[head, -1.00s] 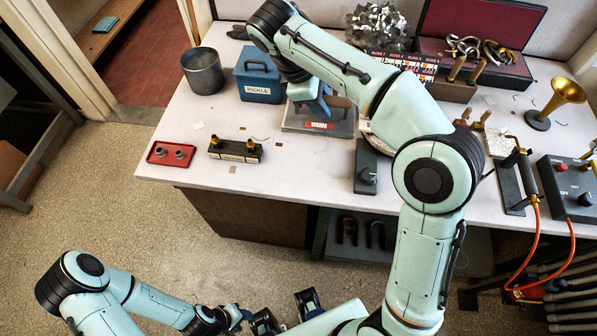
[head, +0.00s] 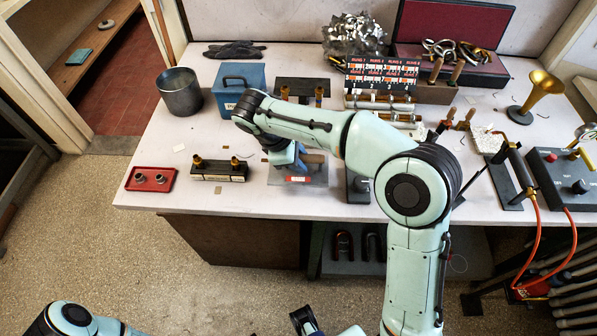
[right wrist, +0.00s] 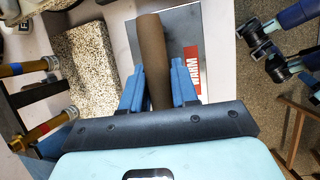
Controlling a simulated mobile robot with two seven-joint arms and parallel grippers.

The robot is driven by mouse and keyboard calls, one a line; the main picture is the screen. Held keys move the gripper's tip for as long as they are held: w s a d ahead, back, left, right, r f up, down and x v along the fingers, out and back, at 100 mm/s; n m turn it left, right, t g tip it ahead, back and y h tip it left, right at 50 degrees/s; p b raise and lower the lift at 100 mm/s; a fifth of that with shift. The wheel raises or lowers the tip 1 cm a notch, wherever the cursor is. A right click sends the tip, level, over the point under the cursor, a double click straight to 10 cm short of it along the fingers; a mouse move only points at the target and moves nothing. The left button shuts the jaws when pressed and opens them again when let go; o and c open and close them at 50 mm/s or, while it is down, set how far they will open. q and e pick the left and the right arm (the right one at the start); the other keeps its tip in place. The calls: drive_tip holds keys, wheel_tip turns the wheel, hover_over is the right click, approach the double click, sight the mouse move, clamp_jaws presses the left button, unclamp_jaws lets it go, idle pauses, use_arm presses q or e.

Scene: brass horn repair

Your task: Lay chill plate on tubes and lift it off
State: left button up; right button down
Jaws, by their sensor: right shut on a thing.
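The chill plate (head: 318,176) is a flat grey plate with a red label, low over the bench near its front edge. The right wrist view shows the plate (right wrist: 175,45) and its label reading WARM. My right gripper (head: 299,160) is shut on the plate's upright brown handle (right wrist: 153,65), with a blue finger on each side. I cannot tell whether the plate touches the bench. Two brass tubes (head: 318,97) stand at a dark rack (head: 300,84) farther back, apart from the plate. My left arm (head: 80,322) is at the bottom left; its jaws are unclear.
A dark block (head: 218,174) with two brass posts stands left of the plate, beside a red tray (head: 150,180). A blue box (head: 238,78) and a metal pot (head: 180,92) are behind. A speckled pad (right wrist: 85,55) lies beside the plate. A torch stand (head: 517,170) is at right.

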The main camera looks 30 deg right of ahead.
drive_tip(key=shift+f+b, duration=0.35)
drive_tip(key=shift+f, duration=2.05)
drive_tip(key=shift+f, duration=0.2)
drive_tip(key=c, duration=0.9)
unclamp_jaws()
drive_tip(key=shift+o, duration=0.2)
drive_tip(key=p+v, duration=0.2)
drive_tip(key=v, duration=1)
drive_tip(key=shift+r, duration=0.15)
